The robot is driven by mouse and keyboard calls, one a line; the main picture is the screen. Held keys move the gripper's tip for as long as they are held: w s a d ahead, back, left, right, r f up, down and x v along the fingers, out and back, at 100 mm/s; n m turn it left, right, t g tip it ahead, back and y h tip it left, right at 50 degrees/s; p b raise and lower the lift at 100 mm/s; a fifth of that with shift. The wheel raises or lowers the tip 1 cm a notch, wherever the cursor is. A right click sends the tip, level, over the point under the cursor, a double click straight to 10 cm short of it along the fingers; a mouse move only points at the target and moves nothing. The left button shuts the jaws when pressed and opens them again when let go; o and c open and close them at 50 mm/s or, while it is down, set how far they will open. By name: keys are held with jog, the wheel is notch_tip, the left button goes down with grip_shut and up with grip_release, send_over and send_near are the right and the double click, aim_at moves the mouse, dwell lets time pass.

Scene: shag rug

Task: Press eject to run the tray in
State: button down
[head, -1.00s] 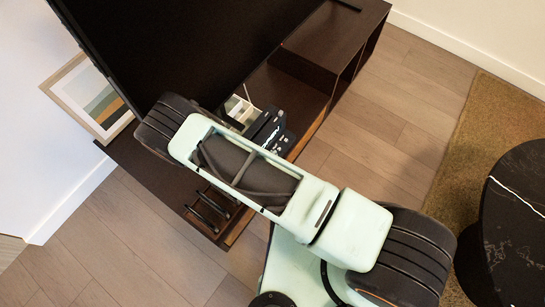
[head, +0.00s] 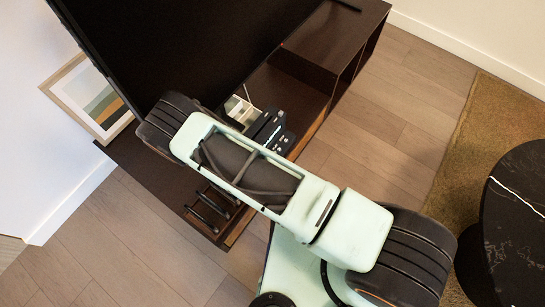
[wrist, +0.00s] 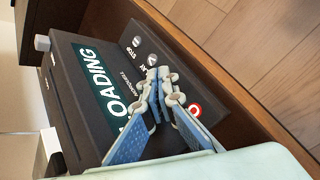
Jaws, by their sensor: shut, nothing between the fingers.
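The black player (wrist: 88,50) fills the left of the wrist view, tilted in the picture. Its lit display (wrist: 98,80) reads "LOADING". Beside the display is a panel of round buttons with STOP (wrist: 136,41) and a play button (wrist: 152,59). The player (head: 270,128) also shows in the head view, partly hidden by my arm. I cannot make out the tray.
The player stands on a dark wooden cabinet (head: 318,52) under a large black screen (head: 190,40). A framed picture (head: 88,98) leans at the left wall. A dark round table (head: 515,220) stands on a rug at the right. Wooden floor is clear between.

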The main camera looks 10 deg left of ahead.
aim_at(269, 129)
jog(key=shift+r+p, duration=0.3)
jog(key=shift+r, duration=0.3)
notch_tip(269, 129, up, 5)
jog(key=p, duration=0.4)
dwell(0.8)
